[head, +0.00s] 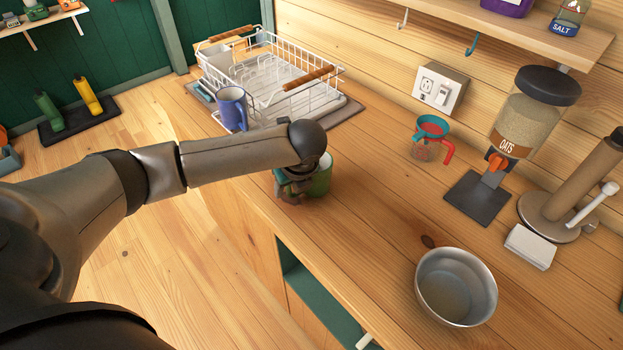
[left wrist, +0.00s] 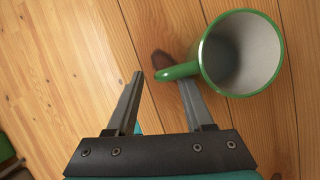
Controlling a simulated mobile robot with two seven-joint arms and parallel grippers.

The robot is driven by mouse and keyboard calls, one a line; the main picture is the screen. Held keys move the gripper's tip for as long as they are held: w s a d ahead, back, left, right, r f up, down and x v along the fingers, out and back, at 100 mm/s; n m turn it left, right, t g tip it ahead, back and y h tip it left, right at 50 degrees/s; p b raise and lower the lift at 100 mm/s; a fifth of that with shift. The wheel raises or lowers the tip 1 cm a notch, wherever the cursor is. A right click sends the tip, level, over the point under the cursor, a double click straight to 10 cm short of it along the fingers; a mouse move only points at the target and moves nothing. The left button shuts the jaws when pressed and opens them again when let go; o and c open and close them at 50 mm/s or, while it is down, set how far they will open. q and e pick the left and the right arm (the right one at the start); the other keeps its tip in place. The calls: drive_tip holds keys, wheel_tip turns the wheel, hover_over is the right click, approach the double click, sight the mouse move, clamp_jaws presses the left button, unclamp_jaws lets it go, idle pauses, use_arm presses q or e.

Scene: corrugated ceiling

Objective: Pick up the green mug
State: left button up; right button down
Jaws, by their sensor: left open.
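The green mug (head: 321,177) stands upright on the wooden counter, partly hidden behind my left gripper in the head view. In the left wrist view the mug (left wrist: 241,90) is at the upper right, with its grey inside showing and its handle pointing left. My left gripper (head: 291,190) is open at the near side of the mug. In the left wrist view the gripper (left wrist: 162,80) has its right finger just below the handle, overlapping it in the picture; I cannot tell whether they touch. My right gripper is not in view.
A white dish rack (head: 290,75) and a blue mug (head: 233,108) stand behind my left arm. A metal bowl (head: 456,286), an oats dispenser (head: 520,115) and a red and teal cup (head: 430,139) are to the right. The counter between mug and bowl is clear.

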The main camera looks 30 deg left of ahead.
use_arm(q)
drive_tip(key=shift+w+a+f, duration=0.15)
drive_tip(key=shift+a+f, duration=0.05)
drive_tip(key=shift+f, duration=0.35)
clamp_jaws()
drive_tip(key=shift+r, duration=0.1)
idle(0.9)
